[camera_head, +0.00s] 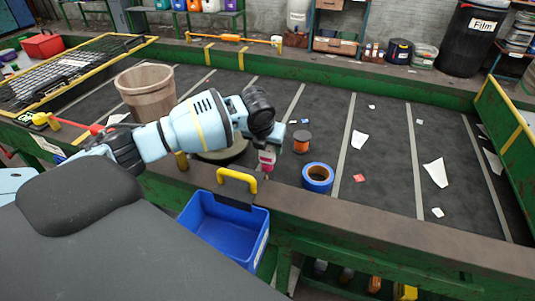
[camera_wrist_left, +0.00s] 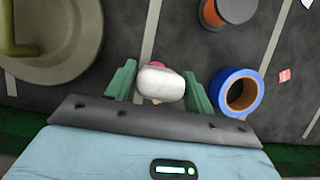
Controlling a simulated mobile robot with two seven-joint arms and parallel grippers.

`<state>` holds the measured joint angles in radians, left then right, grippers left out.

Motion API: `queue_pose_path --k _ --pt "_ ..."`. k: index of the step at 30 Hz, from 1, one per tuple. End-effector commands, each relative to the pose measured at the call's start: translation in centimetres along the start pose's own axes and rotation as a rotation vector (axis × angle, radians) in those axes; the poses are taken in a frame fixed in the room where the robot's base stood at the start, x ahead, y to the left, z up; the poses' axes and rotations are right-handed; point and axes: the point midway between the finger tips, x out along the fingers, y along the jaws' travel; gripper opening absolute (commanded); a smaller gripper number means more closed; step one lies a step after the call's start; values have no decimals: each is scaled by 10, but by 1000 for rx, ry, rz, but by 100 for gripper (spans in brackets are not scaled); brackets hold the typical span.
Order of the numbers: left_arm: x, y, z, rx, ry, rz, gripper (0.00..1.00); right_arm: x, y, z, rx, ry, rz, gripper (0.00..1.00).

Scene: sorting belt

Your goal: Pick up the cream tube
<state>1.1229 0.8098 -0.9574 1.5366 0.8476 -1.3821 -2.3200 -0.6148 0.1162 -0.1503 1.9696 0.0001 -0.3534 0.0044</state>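The cream tube (camera_head: 266,160) shows in the head view as a small pink and white item directly below my left gripper (camera_head: 267,146), near the belt's front edge. In the left wrist view the tube (camera_wrist_left: 160,82) shows its rounded white end between the two teal fingers of my left gripper (camera_wrist_left: 160,85). The fingers are spread wide on either side of it, with a narrow gap at the left finger; contact at the right finger is hard to tell. The tube's lower part is mostly hidden. My right gripper is in neither view.
A blue tape roll (camera_head: 317,177) lies close to the right, with a copper-coloured spool (camera_head: 302,141) behind it. A round dish (camera_wrist_left: 50,40) is at the left. A blue bin (camera_head: 222,229) hangs in front; a tan bucket (camera_head: 147,92) stands farther left. The right belt holds scattered scraps.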

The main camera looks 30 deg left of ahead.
Motion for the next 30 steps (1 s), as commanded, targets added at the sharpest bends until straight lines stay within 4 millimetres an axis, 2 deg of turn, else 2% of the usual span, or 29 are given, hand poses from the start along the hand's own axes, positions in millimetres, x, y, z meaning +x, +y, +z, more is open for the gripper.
queue_pose_path --k 1,6,7,17,26,30 --pt "0 0 0 0 0 0 46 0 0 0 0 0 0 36" --pt "0 0 0 0 0 0 24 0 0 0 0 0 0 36" --pt "0 0 0 0 -1 0 22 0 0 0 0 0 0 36" --pt "-4 0 2 -1 -2 0 22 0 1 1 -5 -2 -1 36" --pt "-34 0 15 -1 -3 -1 22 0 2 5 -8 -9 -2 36" --pt "-40 28 1 -2 1 5 22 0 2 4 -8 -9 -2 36"
